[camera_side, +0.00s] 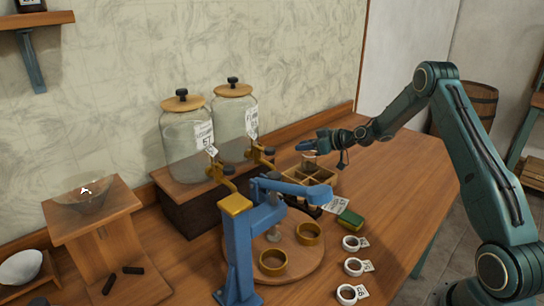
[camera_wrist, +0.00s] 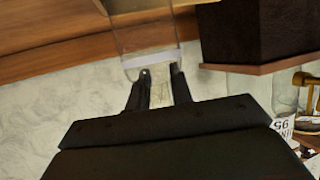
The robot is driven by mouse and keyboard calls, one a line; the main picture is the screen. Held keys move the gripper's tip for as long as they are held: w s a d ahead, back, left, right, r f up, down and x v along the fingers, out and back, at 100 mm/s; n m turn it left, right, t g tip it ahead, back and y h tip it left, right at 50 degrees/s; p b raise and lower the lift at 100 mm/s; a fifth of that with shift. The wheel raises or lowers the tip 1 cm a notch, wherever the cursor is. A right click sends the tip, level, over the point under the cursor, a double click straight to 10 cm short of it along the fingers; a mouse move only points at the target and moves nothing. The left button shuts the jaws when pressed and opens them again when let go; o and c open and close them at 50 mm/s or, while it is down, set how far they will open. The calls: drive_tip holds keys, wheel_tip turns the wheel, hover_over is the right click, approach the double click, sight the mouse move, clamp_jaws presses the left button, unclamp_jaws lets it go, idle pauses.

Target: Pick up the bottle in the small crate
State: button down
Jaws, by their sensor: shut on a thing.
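My gripper (camera_side: 307,147) is over the small wooden crate (camera_side: 327,187), near the back of the table. It is shut on a small clear glass bottle (camera_side: 309,160), which hangs below the fingers at the crate's far side. I cannot tell from the side view whether the bottle's base is still inside a compartment. In the wrist view the bottle (camera_wrist: 148,35) shows between the two dark fingers (camera_wrist: 160,88), with a pale band near the grip. The crate has several compartments; their contents are too small to make out.
Two large lidded glass jars (camera_side: 187,140) with brass taps stand on a dark wooden block (camera_side: 195,208) left of the crate. A blue jointed stand (camera_side: 239,250) and a round wooden board (camera_side: 290,262) are in front. A green block (camera_side: 350,219) and white rings (camera_side: 351,243) lie to the right.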

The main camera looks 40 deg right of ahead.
wheel_tip(320, 180, up, 16)
idle(0.4)
idle(0.5)
